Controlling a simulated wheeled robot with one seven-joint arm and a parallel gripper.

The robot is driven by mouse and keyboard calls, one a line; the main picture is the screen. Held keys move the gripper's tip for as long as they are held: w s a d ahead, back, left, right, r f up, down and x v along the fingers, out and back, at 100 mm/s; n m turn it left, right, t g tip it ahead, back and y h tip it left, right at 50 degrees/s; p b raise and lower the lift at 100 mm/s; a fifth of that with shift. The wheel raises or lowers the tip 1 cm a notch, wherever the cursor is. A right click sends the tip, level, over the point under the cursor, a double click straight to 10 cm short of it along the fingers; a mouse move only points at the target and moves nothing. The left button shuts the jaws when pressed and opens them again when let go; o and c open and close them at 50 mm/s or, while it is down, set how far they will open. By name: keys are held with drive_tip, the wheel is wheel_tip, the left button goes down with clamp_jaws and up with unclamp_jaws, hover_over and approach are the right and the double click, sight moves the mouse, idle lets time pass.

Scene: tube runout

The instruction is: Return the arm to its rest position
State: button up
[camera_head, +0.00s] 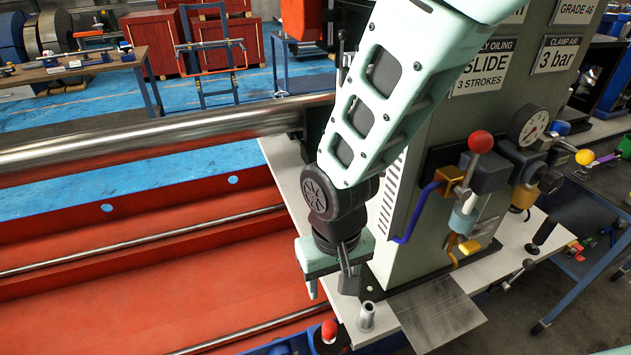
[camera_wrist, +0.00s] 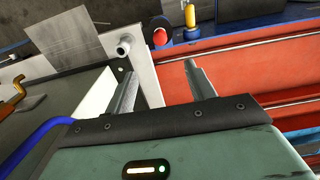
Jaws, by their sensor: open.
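My gripper (camera_head: 331,284) hangs at the end of my pale green arm in the middle of the head view, in front of the grey-green machine housing (camera_head: 405,200). Its two fingers point down and stand apart, with nothing between them. In the wrist view my gripper (camera_wrist: 162,85) shows both metal fingers spread and empty. The white plate (camera_wrist: 142,50) at the machine's foot lies beyond and below the fingers. I cannot tell the exact height above it.
A short metal tube stub (camera_head: 367,315) stands on the plate close to the gripper. A red-ball lever (camera_head: 480,142), gauge (camera_head: 528,126) and blue hose (camera_head: 416,222) stick out at the right. A long steel tube (camera_head: 170,133) runs left above the red trough (camera_head: 150,290).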

drive_tip(key=s+d+r+n, duration=0.4)
drive_tip(key=s+d+r, duration=0.4)
drive_tip(key=s+r, duration=0.3)
drive_tip(key=shift+r+n+y, duration=0.3)
drive_tip(key=shift+r, duration=0.65)
drive_tip(key=shift+s, duration=0.1)
